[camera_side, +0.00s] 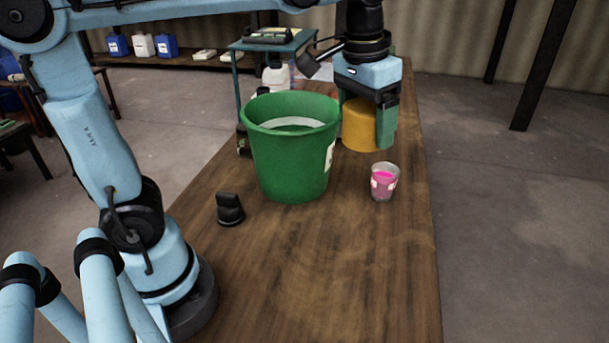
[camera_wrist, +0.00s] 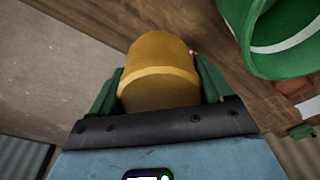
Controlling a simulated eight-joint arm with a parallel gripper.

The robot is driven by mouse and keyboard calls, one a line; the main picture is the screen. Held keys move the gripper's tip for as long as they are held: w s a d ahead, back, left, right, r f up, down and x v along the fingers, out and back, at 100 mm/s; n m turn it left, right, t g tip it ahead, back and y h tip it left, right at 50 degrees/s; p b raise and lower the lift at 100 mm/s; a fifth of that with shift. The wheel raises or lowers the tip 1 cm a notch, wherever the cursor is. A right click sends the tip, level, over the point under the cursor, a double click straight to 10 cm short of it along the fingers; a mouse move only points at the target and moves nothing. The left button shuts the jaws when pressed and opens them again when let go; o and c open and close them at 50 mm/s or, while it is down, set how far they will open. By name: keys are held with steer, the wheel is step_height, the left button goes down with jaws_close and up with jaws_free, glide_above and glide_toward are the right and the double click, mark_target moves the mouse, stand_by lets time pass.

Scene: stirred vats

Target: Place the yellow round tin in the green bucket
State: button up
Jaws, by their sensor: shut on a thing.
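The yellow round tin (camera_side: 359,126) stands upright at table height, behind and to the right of the bucket in the side view. My gripper (camera_side: 369,112) points down over it and is shut on it. In the wrist view the tin (camera_wrist: 158,70) sits between the two green fingers of my gripper (camera_wrist: 158,92). The green bucket (camera_side: 290,165) stands open on the table, left of the tin and apart from it. Its rim also shows in the wrist view (camera_wrist: 243,45) at the upper right. I cannot tell whether the tin touches the table.
A clear cup of pink liquid (camera_side: 384,182) stands right of the bucket on the wooden table (camera_side: 330,260). A small black object (camera_side: 230,209) lies front left of the bucket. A white bottle (camera_side: 277,77) stands behind it. The table's front part is clear.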

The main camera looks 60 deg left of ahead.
steer(key=w+a+n+y, duration=0.1)
steer(key=a+n, duration=0.8)
steer(key=a, duration=1.6)
steer(key=shift+g, duration=0.3)
steer(key=shift+d+f, duration=0.1)
steer(key=shift+f, duration=10.85)
steer(key=shift+f, duration=0.15)
steer(key=o, duration=1.1)
step_height(320, 180, up, 12)
steer(key=s+d, duration=0.1)
steer(key=shift+d, duration=0.15)
